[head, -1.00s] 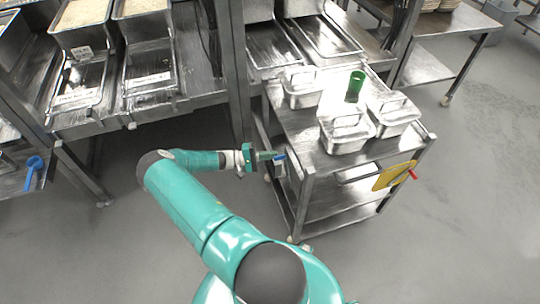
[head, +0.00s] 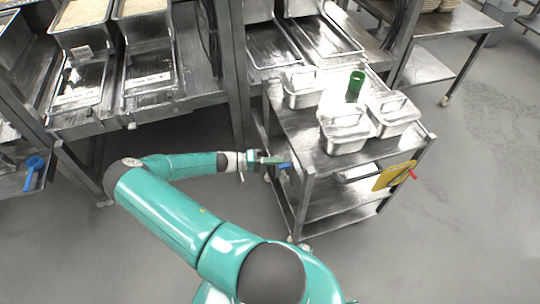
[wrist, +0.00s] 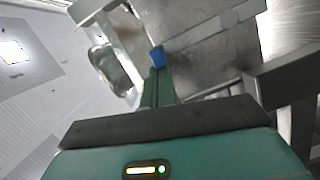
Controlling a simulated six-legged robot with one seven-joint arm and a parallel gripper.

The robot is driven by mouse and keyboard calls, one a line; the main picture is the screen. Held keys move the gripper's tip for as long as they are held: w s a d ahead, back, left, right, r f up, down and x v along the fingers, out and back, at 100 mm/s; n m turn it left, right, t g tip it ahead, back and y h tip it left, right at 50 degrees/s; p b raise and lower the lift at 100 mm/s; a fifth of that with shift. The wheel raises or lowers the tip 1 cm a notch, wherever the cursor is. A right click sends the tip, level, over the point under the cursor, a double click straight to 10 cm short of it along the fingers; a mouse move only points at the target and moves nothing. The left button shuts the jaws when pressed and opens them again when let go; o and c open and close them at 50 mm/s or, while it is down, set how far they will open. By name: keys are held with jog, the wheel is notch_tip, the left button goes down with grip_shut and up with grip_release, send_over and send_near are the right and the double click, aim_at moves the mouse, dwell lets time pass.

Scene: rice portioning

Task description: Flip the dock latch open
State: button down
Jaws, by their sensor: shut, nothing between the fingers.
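A small blue latch lever (head: 285,165) is on the left side of the steel cart, near its front left post. It looks about flat in the head view. My gripper (head: 272,159) is at the lever's left end, its green fingers pointing right toward the cart. In the wrist view my gripper (wrist: 157,78) is shut and empty. The blue lever (wrist: 157,56) shows right at the fingertips there; I cannot tell if they touch. The fingers partly hide the lever and its mount.
The steel cart (head: 310,190) carries several lidded steel pans (head: 347,130) and a green cylinder (head: 355,85). A yellow plate (head: 393,176) with a red handle (head: 412,174) hangs at its right. A steel counter (head: 200,85) stands behind. The floor right of the cart is clear.

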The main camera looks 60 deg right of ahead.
jog(key=s+a+m+t, duration=0.2)
jog(key=s+a+m, duration=0.3)
jog(key=m, duration=0.2)
jog(key=shift+f+h, duration=0.3)
jog(key=shift+f, duration=0.15)
jog(key=shift+a, duration=0.1)
dwell(0.3)
jog(key=v, duration=1.3)
jog(key=shift+w+a+r, duration=0.2)
jog(key=shift+w+r, duration=0.05)
jog(key=shift+r, duration=0.05)
jog(key=shift+a, duration=0.1)
